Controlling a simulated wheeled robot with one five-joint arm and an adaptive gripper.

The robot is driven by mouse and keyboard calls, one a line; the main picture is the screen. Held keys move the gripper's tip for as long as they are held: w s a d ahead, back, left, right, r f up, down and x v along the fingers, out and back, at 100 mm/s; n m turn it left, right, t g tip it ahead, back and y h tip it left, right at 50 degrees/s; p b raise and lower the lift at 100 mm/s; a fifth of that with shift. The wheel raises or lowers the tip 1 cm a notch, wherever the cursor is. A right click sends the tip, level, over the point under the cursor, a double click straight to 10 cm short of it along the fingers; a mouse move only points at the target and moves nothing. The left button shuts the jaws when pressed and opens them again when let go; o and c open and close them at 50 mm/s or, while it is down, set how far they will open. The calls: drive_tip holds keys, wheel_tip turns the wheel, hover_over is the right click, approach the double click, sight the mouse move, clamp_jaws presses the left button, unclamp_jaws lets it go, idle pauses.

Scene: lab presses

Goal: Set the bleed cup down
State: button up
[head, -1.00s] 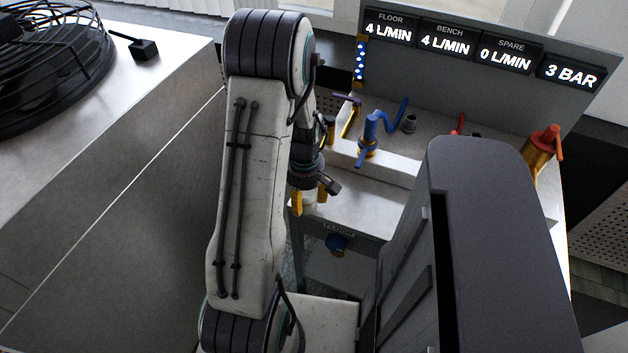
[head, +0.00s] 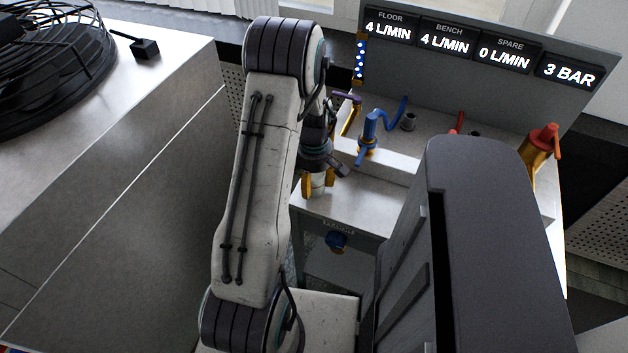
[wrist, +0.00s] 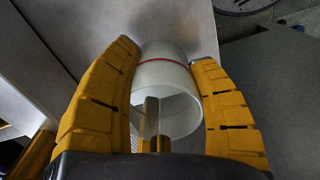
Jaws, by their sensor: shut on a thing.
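The bleed cup (wrist: 165,82) is a pale, translucent cup with a red line around it, seen in the wrist view between the two yellow fingers. My gripper (wrist: 165,85) is shut on it, one finger at each side. In the head view, my gripper (head: 318,185) is at the left end of the bench (head: 350,212), with a small pale part of the cup showing between the yellow fingers. The cup is close to the light bench surface. I cannot tell whether it touches it.
A red-topped brass fitting (head: 541,145) is at the right. A blue knob (head: 337,241) is on the bench front. The bench surface right of my gripper is clear. A panel (head: 470,75) with readouts stands behind.

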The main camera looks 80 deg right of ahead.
drive_tip(key=shift+f, duration=0.1)
drive_tip(key=shift+a+f+b, duration=0.4)
drive_tip(key=shift+f+b, duration=0.2)
drive_tip(key=shift+b, duration=0.1)
drive_tip(key=o, duration=1.1)
drive_tip(key=shift+f, duration=0.1)
drive_tip(key=shift+o, duration=0.2)
drive_tip(key=shift+r+p, duration=0.45)
drive_tip(key=r, duration=0.8)
drive_tip(key=r+p, duration=0.1)
drive_tip(key=r, duration=0.3)
drive_tip(key=shift+d+r, duration=0.35)
